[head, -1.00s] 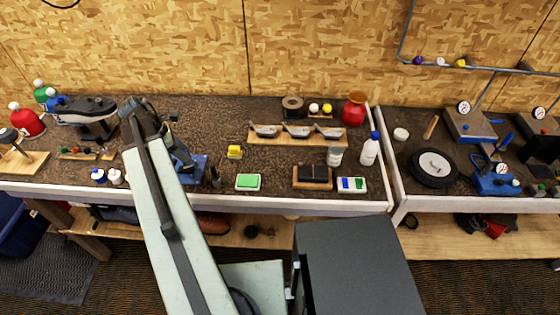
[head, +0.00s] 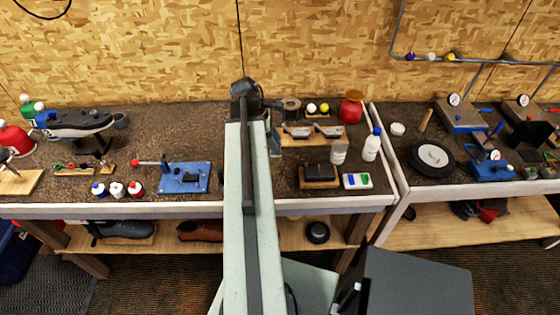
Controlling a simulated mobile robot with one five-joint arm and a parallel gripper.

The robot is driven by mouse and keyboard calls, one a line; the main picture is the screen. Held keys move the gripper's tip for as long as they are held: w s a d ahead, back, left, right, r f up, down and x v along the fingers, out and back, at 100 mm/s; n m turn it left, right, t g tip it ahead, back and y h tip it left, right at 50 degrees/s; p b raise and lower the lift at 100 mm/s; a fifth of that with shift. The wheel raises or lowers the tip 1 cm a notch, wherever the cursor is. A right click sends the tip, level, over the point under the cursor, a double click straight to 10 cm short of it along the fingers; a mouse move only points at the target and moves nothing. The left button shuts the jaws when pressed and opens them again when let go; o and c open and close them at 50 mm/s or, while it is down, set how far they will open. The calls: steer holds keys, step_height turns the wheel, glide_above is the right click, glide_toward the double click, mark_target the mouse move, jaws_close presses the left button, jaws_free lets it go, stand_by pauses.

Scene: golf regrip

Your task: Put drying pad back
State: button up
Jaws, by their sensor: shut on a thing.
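I cannot make out the drying pad for sure in the head view. The part of the bench behind my arm is hidden.
A wooden block with dark pads (head: 319,177), a white tray with blue and green pieces (head: 357,181), a clear cup (head: 339,151) and a white bottle (head: 372,144) stand to the right. A blue vise (head: 184,177) and small bottles (head: 117,190) stand left.

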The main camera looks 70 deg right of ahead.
steer(key=shift+w, duration=0.3)
step_height(320, 180, up, 3)
steer(key=p, duration=0.3)
steer(key=shift+d+r, duration=0.15)
steer(key=shift+d+r+p, duration=0.1)
steer(key=shift+r+p, duration=0.15)
steer(key=shift+p, duration=0.2)
step_height(320, 180, down, 11)
steer(key=b, duration=1.1)
steer(key=shift+r, duration=0.2)
steer(key=shift+f, duration=0.25)
steer(key=o, duration=1.4)
steer(key=shift+r, duration=0.1)
steer(key=shift+c, duration=0.2)
